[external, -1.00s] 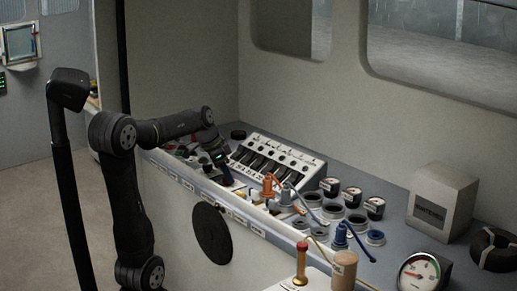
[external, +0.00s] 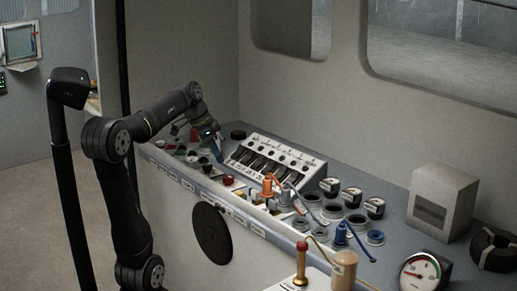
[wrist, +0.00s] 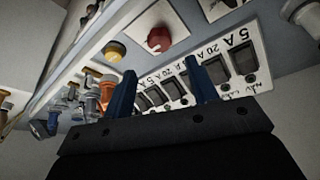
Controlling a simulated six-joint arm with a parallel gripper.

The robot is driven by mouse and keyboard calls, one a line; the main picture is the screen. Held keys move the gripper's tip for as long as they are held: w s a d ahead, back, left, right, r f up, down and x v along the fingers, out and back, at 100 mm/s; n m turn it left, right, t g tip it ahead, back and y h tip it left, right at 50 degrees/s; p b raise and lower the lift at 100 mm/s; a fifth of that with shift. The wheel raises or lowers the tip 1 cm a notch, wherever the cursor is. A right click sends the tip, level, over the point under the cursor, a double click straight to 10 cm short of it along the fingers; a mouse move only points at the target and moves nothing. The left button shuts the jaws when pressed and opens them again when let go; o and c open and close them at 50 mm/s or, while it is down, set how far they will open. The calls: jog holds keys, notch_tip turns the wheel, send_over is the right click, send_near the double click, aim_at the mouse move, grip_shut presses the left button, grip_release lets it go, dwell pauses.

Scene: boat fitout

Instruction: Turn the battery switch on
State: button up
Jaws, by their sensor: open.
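A red knob (wrist: 158,38) sits on a square white plate in the wrist view, beyond my fingertips; it looks like the battery switch. In the external view a red knob (external: 228,180) stands near the counter's front edge, beside the breaker panel. My gripper (wrist: 160,68) is open, with two blue fingers apart and nothing between them. In the external view my gripper (external: 217,152) hangs above the counter, at the left end of the breaker panel. It appears apart from the red knob. The knob's on or off marking is too small to read.
The sloped white breaker panel (external: 268,158) with black switches is close to my gripper. Orange (external: 268,185) and blue (external: 341,235) connectors with cables stand to the right. A yellow knob (wrist: 114,50) is beside the red one. Several round gauges and sockets crowd the counter.

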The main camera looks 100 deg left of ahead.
aim_at(228, 176)
jog(key=v, duration=0.9)
jog(key=shift+f, duration=0.25)
jog(key=x, duration=1.7)
jog(key=shift+w, duration=0.15)
